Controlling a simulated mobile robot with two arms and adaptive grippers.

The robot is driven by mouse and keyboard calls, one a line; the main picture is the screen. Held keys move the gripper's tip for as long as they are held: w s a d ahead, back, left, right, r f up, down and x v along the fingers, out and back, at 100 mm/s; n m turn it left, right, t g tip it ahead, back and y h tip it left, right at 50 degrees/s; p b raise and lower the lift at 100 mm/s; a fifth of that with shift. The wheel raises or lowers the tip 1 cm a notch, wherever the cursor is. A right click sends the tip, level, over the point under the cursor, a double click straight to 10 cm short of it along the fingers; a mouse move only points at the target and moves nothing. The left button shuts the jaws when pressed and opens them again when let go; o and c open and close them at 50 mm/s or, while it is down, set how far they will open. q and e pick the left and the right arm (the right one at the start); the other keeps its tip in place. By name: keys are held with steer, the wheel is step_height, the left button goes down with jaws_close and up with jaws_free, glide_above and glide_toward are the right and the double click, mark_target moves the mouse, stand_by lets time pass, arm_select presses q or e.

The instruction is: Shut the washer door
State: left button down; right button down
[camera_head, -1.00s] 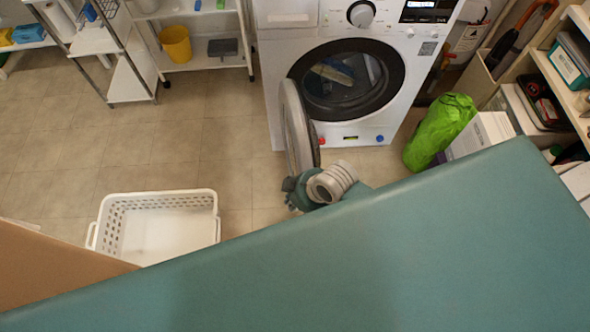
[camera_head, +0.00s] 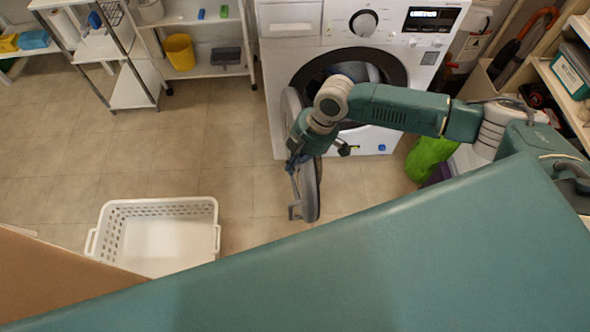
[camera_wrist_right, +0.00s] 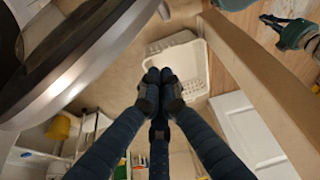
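The white washer (camera_head: 385,22) stands at the back. Its round door (camera_head: 312,190) is swung wide open toward me, edge-on in the head view. My right arm crosses in front of the washer, and its wrist hides the middle of the door and part of the opening. My right gripper (camera_wrist_right: 160,88) has its dark fingertips together with nothing seen between them. The door (camera_wrist_right: 105,58) shows large at the left of the wrist view, beside the gripper and apart from the fingertips. My left gripper (camera_wrist_right: 277,22) shows small at the top right there; its opening is unclear.
A white laundry basket (camera_head: 205,205) lies on the floor at the left, also in the wrist view (camera_wrist_right: 190,50). A green bag (camera_head: 430,160) stands right of the washer. White shelves (camera_head: 205,72) stand at the back left. The floor between basket and washer is clear.

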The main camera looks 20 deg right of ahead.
steer(key=x, duration=0.9)
steer(key=d, duration=0.1)
steer(key=d+p, duration=0.2)
steer(key=d, duration=0.1)
steer(key=shift+s+r, duration=0.1)
steer(key=shift+s, duration=0.25)
